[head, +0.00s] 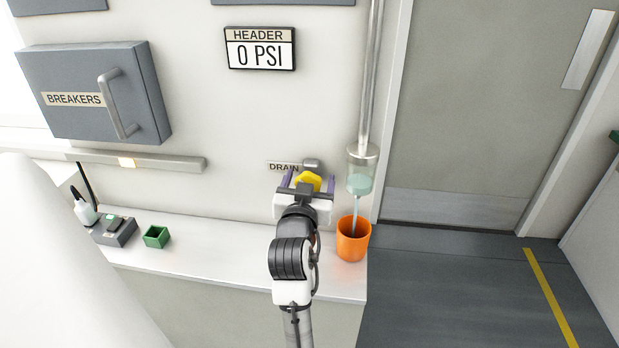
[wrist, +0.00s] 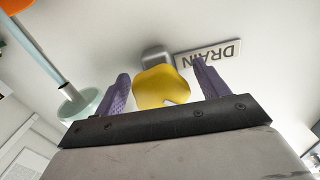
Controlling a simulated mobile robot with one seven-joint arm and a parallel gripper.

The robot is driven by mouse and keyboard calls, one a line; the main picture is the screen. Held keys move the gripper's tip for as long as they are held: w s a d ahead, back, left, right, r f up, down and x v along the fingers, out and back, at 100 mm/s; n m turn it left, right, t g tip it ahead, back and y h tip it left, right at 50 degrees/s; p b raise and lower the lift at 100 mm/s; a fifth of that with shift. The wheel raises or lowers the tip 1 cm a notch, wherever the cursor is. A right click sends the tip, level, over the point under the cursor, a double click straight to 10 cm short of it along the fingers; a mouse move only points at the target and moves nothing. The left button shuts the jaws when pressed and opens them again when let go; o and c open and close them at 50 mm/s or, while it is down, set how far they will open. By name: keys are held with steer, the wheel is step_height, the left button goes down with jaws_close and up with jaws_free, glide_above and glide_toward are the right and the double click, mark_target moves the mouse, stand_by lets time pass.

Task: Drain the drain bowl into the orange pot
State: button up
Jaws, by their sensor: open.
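The drain bowl (head: 359,182) is a clear cup with teal liquid, under a vertical pipe. A pale stream (head: 355,213) runs from it down into the orange pot (head: 353,243) on the counter. The wrist view, turned upside down, shows the bowl (wrist: 82,104), the stream (wrist: 48,62) and part of the pot (wrist: 14,6). A yellow knob (head: 308,181) sits on a grey wall fitting beside the DRAIN label (head: 283,167). My gripper (head: 309,183) is open, its purple fingers on either side of the knob (wrist: 163,86). Contact with it cannot be told.
The pot stands near the counter's right end (head: 225,255). A small green box (head: 156,236), a dark device (head: 114,229) and a bottle (head: 84,213) stand at left. A breaker cabinet (head: 75,120) and a header display reading 0 PSI (head: 260,48) are on the wall.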

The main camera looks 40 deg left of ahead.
steer(key=shift+w+a, duration=0.1)
steer(key=shift+w, duration=0.1)
steer(key=c, duration=1)
steer(key=shift+o, duration=0.2)
steer(key=shift+r+n+p, duration=0.1)
steer(key=shift+n+p, duration=0.4)
steer(key=shift+n, duration=1)
steer(key=o, duration=1)
steer(key=shift+c, duration=0.2)
